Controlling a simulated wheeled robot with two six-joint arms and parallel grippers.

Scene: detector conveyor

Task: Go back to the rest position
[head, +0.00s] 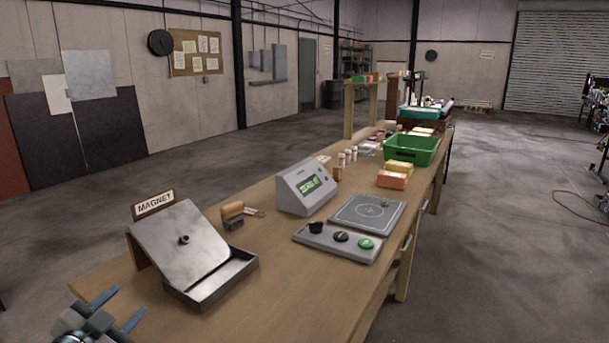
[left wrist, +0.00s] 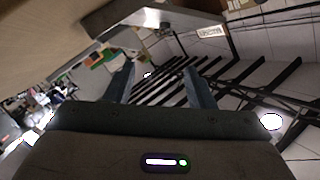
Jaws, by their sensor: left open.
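My left gripper (head: 117,309) is at the bottom left of the head view, at the near left edge of the wooden workbench. Its two blue-grey fingers stand apart with nothing between them. In the left wrist view the gripper (left wrist: 160,78) also shows open and empty, with a tilted view of the bench and the hall's ceiling beyond. My right gripper is not in view.
On the bench (head: 330,285) stand a sloped magnet plate (head: 178,243) with a metal tray (head: 212,285), a grey display unit (head: 305,187), a button panel (head: 335,241), a square pad (head: 368,213) and a green crate (head: 411,150).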

